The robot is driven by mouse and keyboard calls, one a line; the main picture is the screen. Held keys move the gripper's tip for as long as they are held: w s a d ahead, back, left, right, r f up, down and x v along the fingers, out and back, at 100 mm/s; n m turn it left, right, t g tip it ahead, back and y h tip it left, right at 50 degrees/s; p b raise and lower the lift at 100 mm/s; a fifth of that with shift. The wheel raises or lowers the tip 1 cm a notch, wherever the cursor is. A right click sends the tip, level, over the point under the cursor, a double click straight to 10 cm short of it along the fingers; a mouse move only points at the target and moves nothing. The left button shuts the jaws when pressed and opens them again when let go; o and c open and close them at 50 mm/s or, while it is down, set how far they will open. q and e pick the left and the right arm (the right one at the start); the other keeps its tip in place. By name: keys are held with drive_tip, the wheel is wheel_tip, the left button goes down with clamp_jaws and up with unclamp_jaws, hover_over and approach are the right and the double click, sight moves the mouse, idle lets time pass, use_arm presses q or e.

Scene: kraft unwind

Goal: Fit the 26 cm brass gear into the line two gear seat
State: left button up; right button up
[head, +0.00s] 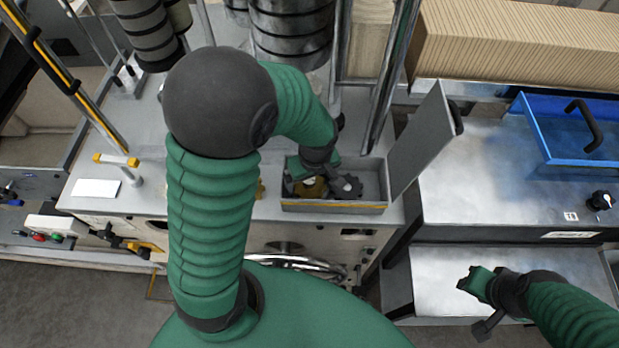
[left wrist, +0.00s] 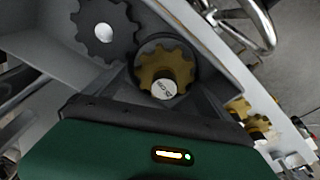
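The brass gear (left wrist: 165,72) has a pale printed hub that appears to read 26 cm. It sits in an open grey box (head: 333,208) on the machine top; it also shows in the head view (head: 312,188). A dark grey gear (left wrist: 105,30) with a pale hub lies beside it and also shows in the head view (head: 348,186). My left gripper (head: 322,178) is down at the box. In the left wrist view its fingers (left wrist: 166,95) look spread on either side of the brass gear. My right gripper (head: 478,305) is low at the right, away from the box. I cannot identify the line two seat.
The box's grey lid (head: 425,138) stands open at its right. Upright metal posts (head: 391,75) rise behind the box. More brass gears (left wrist: 241,108) show beyond the box edge. A blue tray (head: 575,145) stands on the right bench, whose metal top (head: 465,185) is mostly clear.

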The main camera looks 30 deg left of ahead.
use_arm(q)
drive_tip(key=shift+s+d+f, duration=0.15)
drive_tip(key=shift+s+f, duration=0.2)
drive_tip(key=shift+s, duration=0.2)
wheel_tip(320, 180, up, 17)
drive_tip(key=d, duration=0.1)
drive_tip(key=shift+s+d+p, duration=0.25)
drive_tip(key=shift+d+p, duration=0.1)
